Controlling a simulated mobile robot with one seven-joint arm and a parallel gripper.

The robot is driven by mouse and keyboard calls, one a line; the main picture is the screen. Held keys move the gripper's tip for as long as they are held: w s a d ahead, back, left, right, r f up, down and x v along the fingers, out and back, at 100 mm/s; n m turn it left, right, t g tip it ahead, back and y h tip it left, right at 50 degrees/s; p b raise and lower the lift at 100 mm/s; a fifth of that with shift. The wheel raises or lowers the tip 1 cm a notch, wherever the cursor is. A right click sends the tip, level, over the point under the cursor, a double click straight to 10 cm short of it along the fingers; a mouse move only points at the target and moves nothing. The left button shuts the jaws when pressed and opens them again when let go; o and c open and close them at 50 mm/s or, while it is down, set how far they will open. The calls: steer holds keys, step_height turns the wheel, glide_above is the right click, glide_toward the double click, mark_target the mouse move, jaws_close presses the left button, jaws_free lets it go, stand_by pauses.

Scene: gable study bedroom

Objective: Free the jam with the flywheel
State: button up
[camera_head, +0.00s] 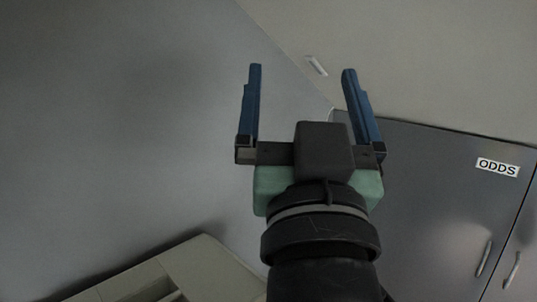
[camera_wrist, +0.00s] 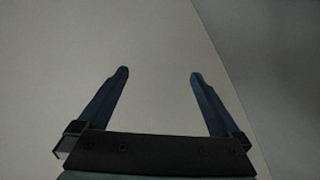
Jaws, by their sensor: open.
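My gripper (camera_head: 302,72) is raised in the middle of the head view, its two blue fingers spread wide with nothing between them. It also shows in the wrist view (camera_wrist: 159,75), open and empty, with only bare pale surface beyond the fingertips. No flywheel and no jammed thing can be seen in either view.
A dark grey cabinet (camera_head: 425,190) with a label reading ODDS (camera_head: 497,167) and upright handles stands at the right. A pale piece of furniture (camera_head: 205,262) is at the lower left. A small white fitting (camera_head: 317,65) is on the pale surface above. The wall at left is bare.

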steer(key=s+a+r+t, duration=0.3)
steer(key=s+r, duration=0.3)
steer(key=s, duration=0.1)
steer(key=shift+s+a+r+n, duration=0.15)
steer(key=shift+a+r+n, duration=0.1)
steer(key=shift+n, duration=0.15)
